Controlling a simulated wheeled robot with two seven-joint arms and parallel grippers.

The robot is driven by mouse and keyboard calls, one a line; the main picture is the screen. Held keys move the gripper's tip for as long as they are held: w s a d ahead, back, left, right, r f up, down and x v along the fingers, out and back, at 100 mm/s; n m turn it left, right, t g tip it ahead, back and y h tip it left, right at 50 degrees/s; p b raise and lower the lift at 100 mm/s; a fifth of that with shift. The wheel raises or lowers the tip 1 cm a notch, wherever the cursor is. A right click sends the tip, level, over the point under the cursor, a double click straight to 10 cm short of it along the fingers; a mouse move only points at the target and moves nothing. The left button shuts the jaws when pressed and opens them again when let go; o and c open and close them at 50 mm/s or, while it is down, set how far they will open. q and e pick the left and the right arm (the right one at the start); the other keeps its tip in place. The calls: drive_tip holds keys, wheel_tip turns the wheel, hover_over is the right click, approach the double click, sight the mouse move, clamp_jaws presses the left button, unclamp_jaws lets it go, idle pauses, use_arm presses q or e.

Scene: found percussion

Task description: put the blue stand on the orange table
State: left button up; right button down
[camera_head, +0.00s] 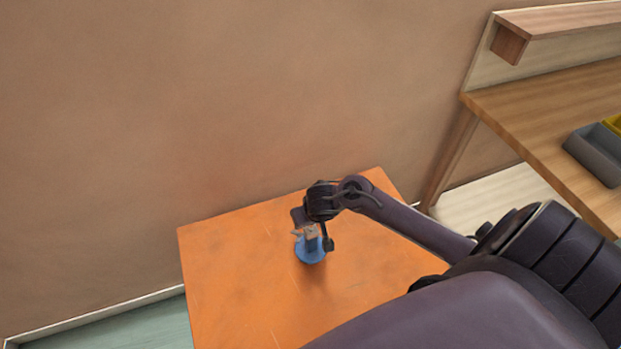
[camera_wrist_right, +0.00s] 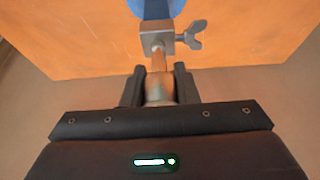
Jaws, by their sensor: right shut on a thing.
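The blue stand (camera_head: 311,251) has a round blue base and a grey metal clamp with a wing screw. In the head view it is at the middle of the orange table (camera_head: 230,270), base downward. I cannot tell whether the base touches the tabletop. My right gripper (camera_head: 318,228) is above the stand and shut on its metal upper part. In the right wrist view my right gripper (camera_wrist_right: 159,85) has its fingers on either side of the metal post, and the blue base (camera_wrist_right: 157,8) is partly cut off at the top edge. My left gripper is not in view.
A wooden desk (camera_head: 540,110) with a raised shelf (camera_head: 560,22) stands at the right, with a grey bin (camera_head: 596,152) and a yellow bin (camera_head: 614,122) on it. A plain wall is behind the orange table. The tabletop around the stand is clear.

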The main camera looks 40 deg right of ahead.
wheel_tip(320, 180, down, 4)
drive_tip(key=shift+f+b, duration=0.1)
drive_tip(key=shift+b, duration=0.3)
drive_tip(key=c, duration=1.1)
unclamp_jaws()
drive_tip(key=p+v, duration=0.3)
drive_tip(key=v, duration=0.9)
drive_tip(key=shift+s+p, duration=0.1)
drive_tip(key=shift+p, duration=0.2)
